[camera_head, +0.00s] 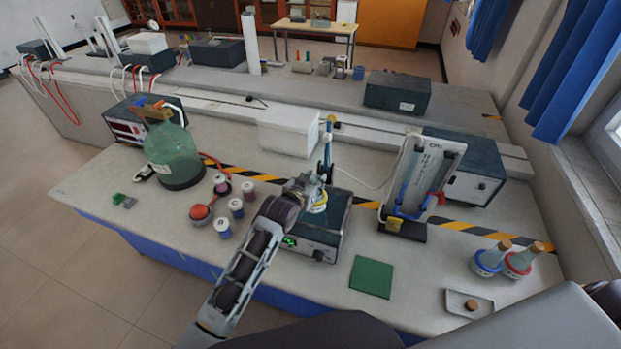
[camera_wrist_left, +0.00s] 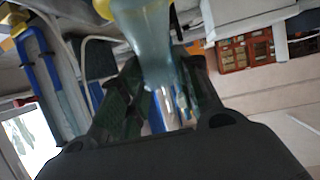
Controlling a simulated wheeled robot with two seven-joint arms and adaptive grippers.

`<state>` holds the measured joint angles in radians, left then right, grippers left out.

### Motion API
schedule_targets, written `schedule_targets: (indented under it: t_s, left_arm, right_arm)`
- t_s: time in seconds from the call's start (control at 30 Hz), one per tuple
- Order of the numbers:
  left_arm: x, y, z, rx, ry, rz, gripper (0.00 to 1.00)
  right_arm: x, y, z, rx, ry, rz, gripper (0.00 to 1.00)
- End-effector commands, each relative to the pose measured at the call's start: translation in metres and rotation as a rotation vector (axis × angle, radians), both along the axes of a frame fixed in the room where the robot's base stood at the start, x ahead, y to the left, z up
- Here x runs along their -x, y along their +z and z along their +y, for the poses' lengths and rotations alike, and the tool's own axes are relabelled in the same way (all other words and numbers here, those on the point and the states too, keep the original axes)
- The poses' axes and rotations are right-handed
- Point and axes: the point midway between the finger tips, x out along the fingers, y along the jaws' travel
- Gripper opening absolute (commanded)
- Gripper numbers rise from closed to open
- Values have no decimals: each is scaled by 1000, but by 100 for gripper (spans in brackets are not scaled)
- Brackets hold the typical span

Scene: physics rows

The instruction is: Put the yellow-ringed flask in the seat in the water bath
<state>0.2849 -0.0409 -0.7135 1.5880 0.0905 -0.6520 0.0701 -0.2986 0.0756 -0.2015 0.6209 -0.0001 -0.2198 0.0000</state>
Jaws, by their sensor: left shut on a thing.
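The yellow-ringed flask (camera_wrist_left: 143,40) fills the top middle of the left wrist view, its neck between my fingers and its yellow ring at the top edge. My left gripper (camera_wrist_left: 168,105) is shut on that neck. In the head view, my left gripper (camera_head: 304,188) is over the dark box with a green display (camera_head: 316,245), which appears to be the water bath. The yellow ring of the flask shows low over its top. The gripper hides the seat, so I cannot tell whether the flask touches it. My right gripper is not in view.
Blue-ringed (camera_head: 488,260) and red-ringed (camera_head: 521,262) flasks stand at the right, behind a small tray (camera_head: 456,301). A green mat (camera_head: 371,276) lies right of the bath. Several small jars (camera_head: 236,208) and a large green bottle (camera_head: 174,157) stand left. A framed stand (camera_head: 407,228) is at right.

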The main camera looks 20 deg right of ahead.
Motion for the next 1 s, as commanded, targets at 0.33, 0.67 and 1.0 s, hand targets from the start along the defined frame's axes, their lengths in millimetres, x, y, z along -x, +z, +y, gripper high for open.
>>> schedule_targets:
  t_s: [0.33,0.67,1.0]
  left_arm:
    - [-4,9,-2,2,59,-4,0]
    - [-5,9,-1,2,70,-2,0]
    - [-5,7,-1,2,70,-2,0]
  right_arm:
    - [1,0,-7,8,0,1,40]
    - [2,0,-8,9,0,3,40]
    - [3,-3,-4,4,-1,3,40]
